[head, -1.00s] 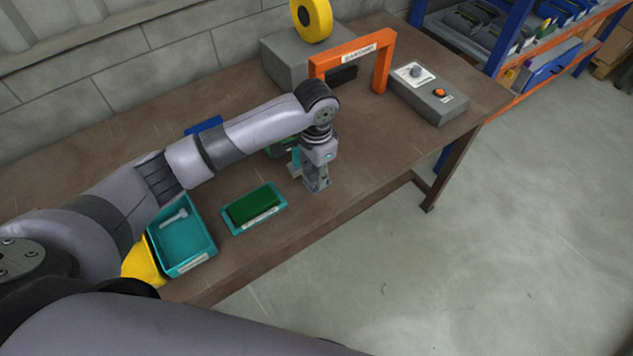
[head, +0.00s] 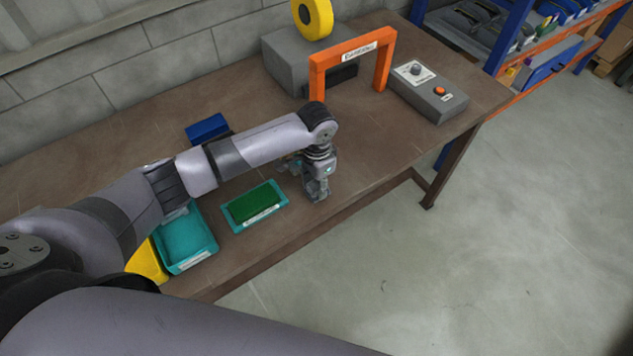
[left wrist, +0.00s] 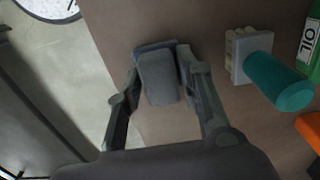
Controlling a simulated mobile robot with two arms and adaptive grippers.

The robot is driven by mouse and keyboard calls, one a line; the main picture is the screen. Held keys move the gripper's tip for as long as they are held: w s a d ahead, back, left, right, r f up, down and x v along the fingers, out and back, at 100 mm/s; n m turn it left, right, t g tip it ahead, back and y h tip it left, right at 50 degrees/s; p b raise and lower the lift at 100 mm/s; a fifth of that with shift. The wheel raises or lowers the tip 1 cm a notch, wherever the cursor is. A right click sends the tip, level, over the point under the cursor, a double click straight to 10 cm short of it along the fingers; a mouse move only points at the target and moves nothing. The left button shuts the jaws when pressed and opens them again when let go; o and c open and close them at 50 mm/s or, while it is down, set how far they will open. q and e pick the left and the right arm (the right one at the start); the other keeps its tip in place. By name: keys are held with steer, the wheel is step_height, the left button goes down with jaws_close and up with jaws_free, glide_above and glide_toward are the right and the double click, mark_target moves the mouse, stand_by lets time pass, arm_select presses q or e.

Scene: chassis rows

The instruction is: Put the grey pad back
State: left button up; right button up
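The grey pad (left wrist: 160,78) shows in the left wrist view as a small dark grey block, between the two fingers of my left gripper (left wrist: 160,68). The fingertips are at its left and right sides, very close to it. I cannot tell if they press on it or if it rests on the table. In the head view my left gripper (head: 317,195) points down low over the table near its front edge, right of a teal tray (head: 282,215) with a green mat in it. The pad cannot be made out there. My right gripper is not in view.
A teal bin (head: 190,245) and a yellow thing (head: 148,262) stand at the left. A blue block (head: 207,127), an orange arch (head: 352,50) and a grey control box (head: 430,92) are farther back. A teal-handled tool (left wrist: 278,82) and a green OIL container (left wrist: 306,42) are beside the gripper.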

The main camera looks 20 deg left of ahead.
mark_target(317, 184)
arm_select(q)
steer(key=shift+o, duration=1.2)
step_height(317, 184, up, 12)
steer(key=b, duration=0.1)
steer(key=shift+r+b, duration=0.2)
steer(key=shift+b, duration=0.15)
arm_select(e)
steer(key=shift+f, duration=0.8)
arm_select(q)
steer(key=shift+f, duration=0.1)
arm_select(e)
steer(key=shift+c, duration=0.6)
